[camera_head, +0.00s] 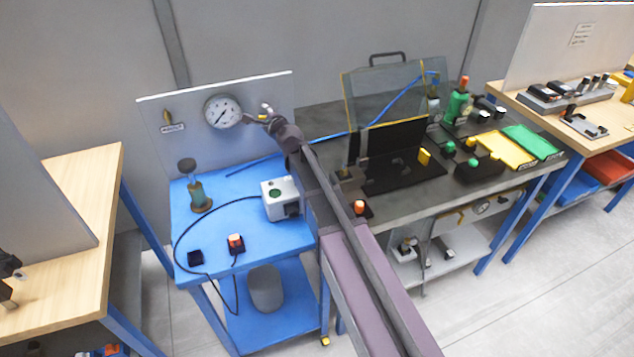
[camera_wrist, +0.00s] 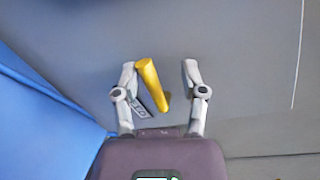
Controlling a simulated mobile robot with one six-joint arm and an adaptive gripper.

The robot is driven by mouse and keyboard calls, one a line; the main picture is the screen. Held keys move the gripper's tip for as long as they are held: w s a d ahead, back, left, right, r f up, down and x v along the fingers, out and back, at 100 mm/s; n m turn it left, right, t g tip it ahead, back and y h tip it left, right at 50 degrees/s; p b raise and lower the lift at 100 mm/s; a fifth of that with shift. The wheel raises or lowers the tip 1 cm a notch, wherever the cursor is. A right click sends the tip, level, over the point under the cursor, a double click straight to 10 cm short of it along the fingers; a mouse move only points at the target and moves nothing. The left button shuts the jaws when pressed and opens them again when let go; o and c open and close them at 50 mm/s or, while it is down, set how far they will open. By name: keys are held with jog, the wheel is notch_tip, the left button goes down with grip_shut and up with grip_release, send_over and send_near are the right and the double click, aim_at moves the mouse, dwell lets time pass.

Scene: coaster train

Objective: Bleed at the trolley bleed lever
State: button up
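A yellow bar-shaped lever (camera_wrist: 151,84) stands out from the grey panel in the wrist view, tilted, with a small label plate (camera_wrist: 139,107) beside its lower end. My gripper (camera_wrist: 160,75) is open, with one finger on each side of the lever in the picture. The lever appears closer to the left finger, with a gap to the right one. I cannot tell the depth between fingertips and lever, or whether they touch. In the head view my gripper (camera_head: 257,114) is at the upright panel (camera_head: 270,88), just right of the round gauge (camera_head: 222,111); it partly hides the spot.
A dark bench (camera_head: 400,190) with a clear guard stands to the right. The floor at far right is clear.

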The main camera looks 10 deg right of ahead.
aim_at(267, 103)
jog(key=d+m, duration=0.1)
jog(key=m, duration=0.1)
jog(key=r+m+y, duration=0.1)
jog(key=m, duration=0.2)
jog(key=d+r+m+t, duration=0.1)
jog(key=m, duration=0.2)
jog(key=shift+w+d+r, duration=0.1)
jog(key=shift+w+d, duration=0.05)
jog(key=shift+d, duration=0.15)
jog(key=s+d+f+n+g+h+p, duration=0.1)
jog(key=s+d+f+n+g+p, duration=0.1)
jog(key=s+n, duration=0.5)
jog(key=s+d+f+n+g+p, duration=0.2)
jog(key=s+d+n+g+p, duration=0.2)
jog(key=s, duration=0.7)
jog(key=s+d+f+n+g+h+p, duration=0.1)
jog(key=s+d+f+n+g+p, duration=0.1)
jog(key=s+n+g, duration=0.4)
jog(key=shift+s+d+f+n+g+h+p, duration=0.45)
jog(key=shift+s+d+n, duration=0.6)
jog(key=shift+s+n, duration=1.1)
jog(key=shift+w+r, duration=0.1)
jog(key=shift+w, duration=0.1)
